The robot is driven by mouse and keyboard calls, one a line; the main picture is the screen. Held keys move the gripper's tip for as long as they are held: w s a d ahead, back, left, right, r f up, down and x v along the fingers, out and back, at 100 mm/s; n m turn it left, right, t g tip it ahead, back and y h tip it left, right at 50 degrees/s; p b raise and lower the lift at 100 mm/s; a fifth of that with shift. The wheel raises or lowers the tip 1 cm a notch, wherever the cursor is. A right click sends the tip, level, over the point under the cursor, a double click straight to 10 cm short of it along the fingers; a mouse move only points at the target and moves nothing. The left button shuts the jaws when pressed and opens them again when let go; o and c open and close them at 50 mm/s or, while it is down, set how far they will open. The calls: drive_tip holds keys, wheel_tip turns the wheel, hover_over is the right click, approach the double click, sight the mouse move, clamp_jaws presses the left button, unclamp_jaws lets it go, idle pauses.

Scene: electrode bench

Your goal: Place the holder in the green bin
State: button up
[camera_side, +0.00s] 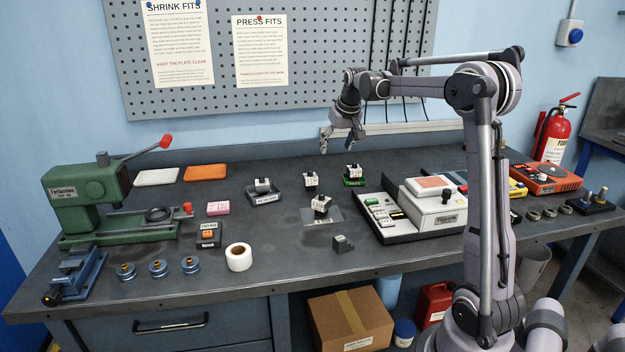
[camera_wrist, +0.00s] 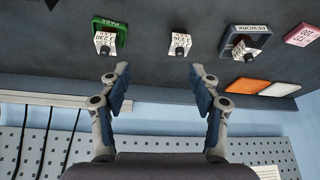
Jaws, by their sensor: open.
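The small green bin (camera_side: 355,183) lies flat near the back middle of the bench, with a labelled black-and-white holder (camera_side: 353,171) in it. Another labelled holder (camera_side: 310,180) stands on the bare bench left of the bin. A third (camera_side: 320,204) appears tilted on a grey plate (camera_side: 334,216) nearer the front. In the wrist view the green bin (camera_wrist: 122,40) is at upper left and a bench-standing holder (camera_wrist: 180,45) at upper middle. My gripper (camera_side: 342,144) is open and empty, raised above the bench's back; its spread fingers (camera_wrist: 160,74) show in the wrist view.
A dark block (camera_side: 343,243) lies near the front. A white instrument (camera_side: 434,205) stands right of the bin, and a green press (camera_side: 85,195) at far left.

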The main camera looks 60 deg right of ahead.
drive_tip(key=s+a+n+t+y, duration=0.1)
drive_tip(key=s+a+n, duration=0.1)
drive_tip(key=a, duration=0.9)
drive_tip(key=s+a+n+t, duration=0.1)
drive_tip(key=s+a+n, duration=0.15)
drive_tip(key=a, duration=0.85)
drive_tip(key=s+a+f+n+y, duration=0.1)
drive_tip(key=s+a+f, duration=0.2)
drive_tip(key=s+a, duration=0.2)
drive_tip(key=s+a+f+n+t+y, duration=0.1)
drive_tip(key=s+a+f, duration=0.2)
drive_tip(key=s+a, duration=0.3)
drive_tip(key=a, duration=0.3)
drive_tip(key=shift+s+f+n, duration=0.25)
drive_tip(key=shift+f+n, duration=0.05)
drive_tip(key=shift+n, duration=0.05)
